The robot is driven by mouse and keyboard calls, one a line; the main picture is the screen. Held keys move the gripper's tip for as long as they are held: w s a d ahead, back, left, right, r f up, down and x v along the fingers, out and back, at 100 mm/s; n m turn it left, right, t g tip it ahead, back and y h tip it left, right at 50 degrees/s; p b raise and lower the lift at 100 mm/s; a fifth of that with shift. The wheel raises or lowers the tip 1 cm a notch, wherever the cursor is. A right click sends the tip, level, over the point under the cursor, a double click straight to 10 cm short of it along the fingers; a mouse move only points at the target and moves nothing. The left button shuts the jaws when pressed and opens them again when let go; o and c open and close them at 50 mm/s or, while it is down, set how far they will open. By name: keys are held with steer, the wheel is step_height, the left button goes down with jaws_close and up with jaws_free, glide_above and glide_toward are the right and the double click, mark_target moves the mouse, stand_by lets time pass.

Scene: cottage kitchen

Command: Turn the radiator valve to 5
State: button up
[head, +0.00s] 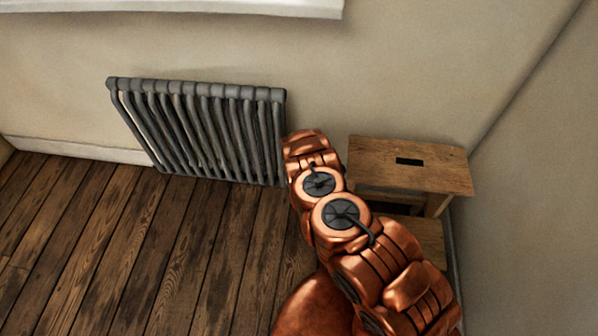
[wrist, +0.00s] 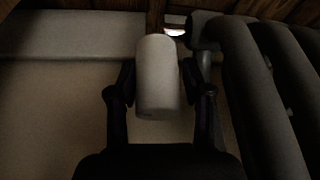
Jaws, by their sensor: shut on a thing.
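The grey radiator (head: 205,130) stands against the wall in the head view. Its columns (wrist: 265,95) fill the right side of the wrist view. The pale cylindrical radiator valve knob (wrist: 158,75) is in the middle of the wrist view, beside the radiator's end. My gripper (wrist: 158,88) is shut on the knob, with one dark finger on each side of it. I cannot read any numbers on the knob. In the head view my copper arm hides the gripper and the valve.
A wooden step stool (head: 410,165) stands against the wall to the right of my arm, close to it. A window sill (head: 180,8) is above the radiator. The plank floor (head: 150,250) is clear on the left.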

steer(key=shift+s+a+r, duration=0.1)
steer(key=shift+s+a, duration=0.1)
steer(key=shift+a, duration=0.3)
steer(key=shift+c, duration=0.5)
steer(key=shift+p, duration=0.3)
steer(key=shift+w+d+r, duration=0.2)
steer(key=shift+w+r, duration=0.1)
steer(key=shift+w, duration=0.05)
steer(key=o, duration=1.1)
steer(key=shift+d, duration=0.15)
steer(key=shift+v, duration=5.9)
